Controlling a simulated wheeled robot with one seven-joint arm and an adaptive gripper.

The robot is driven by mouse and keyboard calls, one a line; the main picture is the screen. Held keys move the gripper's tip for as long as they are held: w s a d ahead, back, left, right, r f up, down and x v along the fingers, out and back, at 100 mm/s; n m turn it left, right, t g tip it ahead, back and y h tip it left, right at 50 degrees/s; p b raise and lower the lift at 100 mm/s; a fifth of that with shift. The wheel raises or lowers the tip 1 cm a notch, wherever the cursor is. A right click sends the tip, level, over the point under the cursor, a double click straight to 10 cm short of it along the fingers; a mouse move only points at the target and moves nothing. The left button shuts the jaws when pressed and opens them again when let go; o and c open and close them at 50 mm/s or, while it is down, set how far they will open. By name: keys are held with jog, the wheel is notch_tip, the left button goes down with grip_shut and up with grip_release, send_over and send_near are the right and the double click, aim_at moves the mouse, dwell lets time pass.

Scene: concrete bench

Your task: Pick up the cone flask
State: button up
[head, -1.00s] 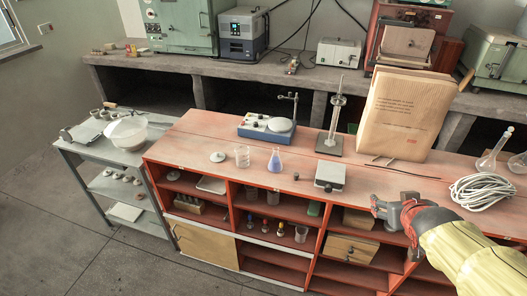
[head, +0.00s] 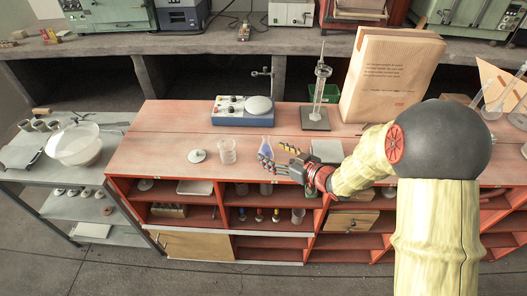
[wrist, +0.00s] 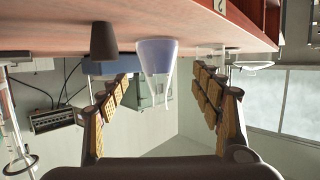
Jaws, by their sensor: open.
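The cone flask (head: 266,147) is clear glass with blue-violet liquid and stands upright on the red-topped bench. My gripper (head: 276,158) is low over the bench top, close beside the flask and partly in front of it. The wrist view is upside down. There the flask (wrist: 157,55) hangs from the bench top with its neck toward my gripper (wrist: 161,78). The two padded fingers are spread wide, one to each side of the flask in the picture. I see no finger touching it, and its depth between them is hard to judge.
A beaker (head: 227,150) and a white disc-shaped item (head: 197,156) stand left of the flask. A blue hotplate (head: 243,110) is behind it. A dark tapered piece (wrist: 104,42) is close by.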

aim_at(270, 151)
jog(key=b+x, duration=0.2)
jog(key=x, duration=0.3)
jog(key=shift+w+f, duration=0.15)
jog(key=shift+f, duration=0.1)
jog(key=shift+d+r, duration=0.1)
jog(key=c, duration=0.4)
jog(key=c, duration=1)
